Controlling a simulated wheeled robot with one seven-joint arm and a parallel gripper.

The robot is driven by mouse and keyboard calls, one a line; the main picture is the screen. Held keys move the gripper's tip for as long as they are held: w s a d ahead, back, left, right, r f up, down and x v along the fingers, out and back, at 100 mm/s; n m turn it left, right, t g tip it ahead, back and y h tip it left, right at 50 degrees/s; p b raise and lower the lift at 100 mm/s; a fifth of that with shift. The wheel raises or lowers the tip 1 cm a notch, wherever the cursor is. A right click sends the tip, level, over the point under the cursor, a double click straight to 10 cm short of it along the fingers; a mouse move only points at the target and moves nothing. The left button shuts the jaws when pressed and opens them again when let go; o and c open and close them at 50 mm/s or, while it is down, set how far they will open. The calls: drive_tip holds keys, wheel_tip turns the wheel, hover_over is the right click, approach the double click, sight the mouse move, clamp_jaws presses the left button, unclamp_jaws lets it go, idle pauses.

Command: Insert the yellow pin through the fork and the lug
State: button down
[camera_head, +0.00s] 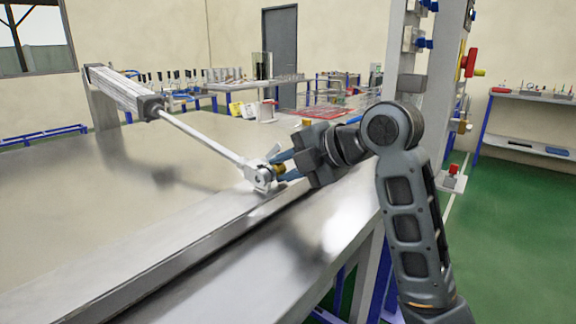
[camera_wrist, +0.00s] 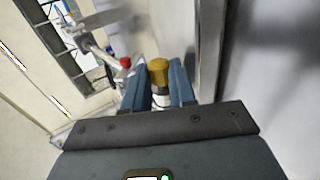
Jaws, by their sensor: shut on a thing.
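The yellow pin (camera_head: 280,169) is held between the blue fingertips of my gripper (camera_head: 285,165), right beside the fork. It also shows in the wrist view (camera_wrist: 158,72), between the two blue fingers (camera_wrist: 161,90). The metal fork (camera_head: 259,177) is at the end of the cylinder's rod, low over the metal bench. The lug at the fork is too small to tell apart. How far the pin sits in the holes cannot be seen.
The rod (camera_head: 205,135) runs up left to a grey cylinder (camera_head: 125,91). A long metal rail (camera_head: 170,262) crosses the bench (camera_head: 60,205). A pale upright frame (camera_head: 401,50) with blue and red fittings stands behind my arm.

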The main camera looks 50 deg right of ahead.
drive_tip(key=shift+a, duration=0.35)
drive_tip(key=c, duration=1)
unclamp_jaws()
drive_tip(key=shift+o, duration=0.8)
drive_tip(key=shift+f, duration=0.15)
drive_tip(key=v, duration=0.8)
drive_tip(key=shift+w, duration=0.1)
